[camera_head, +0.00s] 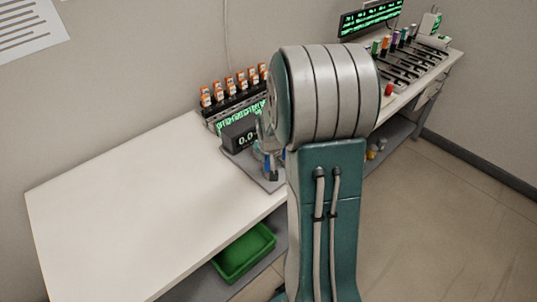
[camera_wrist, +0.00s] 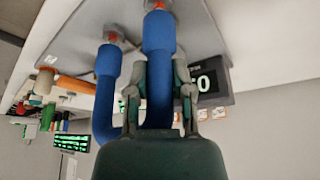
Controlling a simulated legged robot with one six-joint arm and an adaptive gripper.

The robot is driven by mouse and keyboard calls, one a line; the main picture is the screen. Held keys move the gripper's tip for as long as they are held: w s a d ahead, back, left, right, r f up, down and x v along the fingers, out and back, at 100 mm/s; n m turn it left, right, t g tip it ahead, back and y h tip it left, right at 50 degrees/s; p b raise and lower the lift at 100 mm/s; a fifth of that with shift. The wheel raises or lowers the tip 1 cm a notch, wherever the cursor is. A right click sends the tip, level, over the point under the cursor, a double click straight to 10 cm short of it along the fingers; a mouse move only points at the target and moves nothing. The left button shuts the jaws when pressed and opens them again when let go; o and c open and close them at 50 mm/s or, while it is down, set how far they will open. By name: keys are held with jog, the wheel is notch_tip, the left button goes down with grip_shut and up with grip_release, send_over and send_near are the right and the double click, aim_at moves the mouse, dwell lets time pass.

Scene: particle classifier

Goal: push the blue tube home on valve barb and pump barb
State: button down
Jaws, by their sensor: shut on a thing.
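The blue tube (camera_wrist: 105,85) shows as a U shape in the wrist view, with two thicker ends pointing up the picture. My gripper (camera_wrist: 160,80) is shut on the right-hand leg, just below its thick end. That end reaches a fitting with an orange-red ring (camera_wrist: 157,6) at the top edge. The left end meets another fitting (camera_wrist: 113,38), also with orange-red on it. I cannot tell which is the valve barb or the pump barb, or how deep either end sits. In the head view, my arm hides most of the tube; a little blue (camera_head: 268,165) shows.
A dark display (camera_head: 243,134) stands close behind the work spot, with a rack of orange-capped vials (camera_head: 233,88) behind it. An orange tube (camera_wrist: 75,84) lies left in the wrist view. A green bin (camera_head: 243,252) sits below the bench. The left bench top (camera_head: 130,205) is clear.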

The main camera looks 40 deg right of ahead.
jog(key=shift+f, duration=1.05)
jog(key=shift+c, duration=2.1)
grip_release()
jog(key=shift+r, duration=0.1)
jog(key=v, duration=1.1)
jog(key=shift+a+r, duration=0.2)
jog(key=shift+r, duration=0.1)
jog(key=shift+s, duration=0.15)
